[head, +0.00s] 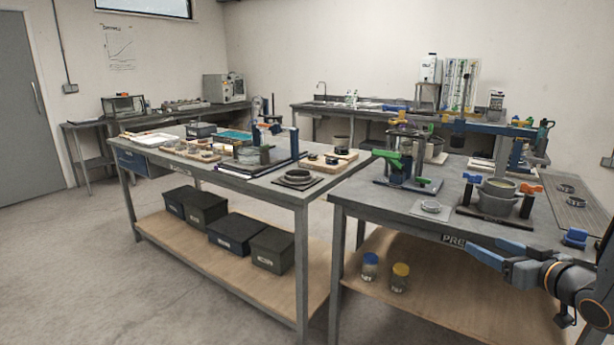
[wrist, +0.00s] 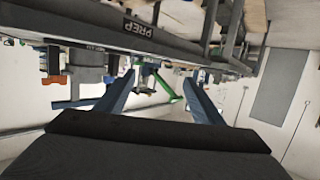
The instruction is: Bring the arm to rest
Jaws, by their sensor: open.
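My gripper (head: 471,246) is at the right of the head view, in front of the front edge of the right-hand table (head: 395,207), near its PREP label. Its two blue-grey fingers are apart, with nothing seen between them. In the wrist view the fingers of my gripper (wrist: 160,82) also stand apart, and the view is strongly tilted. The table edge with the PREP label (wrist: 138,29) crosses the top of that view. My arm comes in from the right edge of the head view; most of it is out of frame.
The right-hand table carries a green-clamped stand (head: 395,165), a grey pot (head: 497,192) between blue and orange clamps, and a metal ring (head: 431,207). Two jars (head: 370,267) stand on its lower shelf. A second table (head: 222,178) is left of it. Open floor (head: 110,270) lies front left.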

